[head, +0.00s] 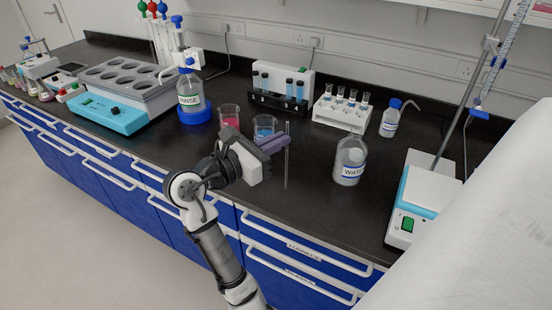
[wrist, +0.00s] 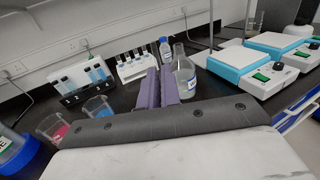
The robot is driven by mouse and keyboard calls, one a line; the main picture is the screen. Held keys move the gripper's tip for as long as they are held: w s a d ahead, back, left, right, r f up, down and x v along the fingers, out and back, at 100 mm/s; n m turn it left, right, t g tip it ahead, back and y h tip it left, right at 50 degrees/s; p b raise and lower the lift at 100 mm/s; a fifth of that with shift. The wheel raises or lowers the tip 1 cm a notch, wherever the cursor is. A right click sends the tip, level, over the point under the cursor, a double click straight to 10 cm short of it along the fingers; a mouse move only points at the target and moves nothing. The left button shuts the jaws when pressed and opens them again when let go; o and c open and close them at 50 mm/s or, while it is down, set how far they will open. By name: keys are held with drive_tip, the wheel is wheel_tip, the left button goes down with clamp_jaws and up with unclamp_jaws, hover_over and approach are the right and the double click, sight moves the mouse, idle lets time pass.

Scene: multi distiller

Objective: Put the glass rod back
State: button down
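The glass rod (head: 287,168) is thin, clear and upright at the tips of my gripper's purple fingers in the head view. My gripper (head: 284,141) looks shut on it, and the rod extends above and below the fingers. In the wrist view the two fingers (wrist: 160,86) are close together; I cannot make out the rod there. A beaker of red liquid (head: 229,117) and a beaker of blue liquid (head: 264,128) stand behind and left of my gripper. I cannot tell how far the rod's lower end is from the bench.
A WATER bottle (head: 350,163) stands right of the rod. Behind are a black tube rack (head: 278,102), a white tube rack (head: 341,117) and a small wash bottle (head: 390,121). A RINSE bottle (head: 190,97) is left; a hotplate (head: 411,215) is right. Bench between rod and WATER bottle is clear.

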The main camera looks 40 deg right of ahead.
drive_tip(key=shift+f, duration=2.5)
drive_tip(key=shift+f, duration=0.1)
drive_tip(key=c, duration=1.6)
unclamp_jaws()
drive_tip(key=a+b, duration=0.2)
drive_tip(key=a, duration=1)
drive_tip(key=shift+r, duration=0.2)
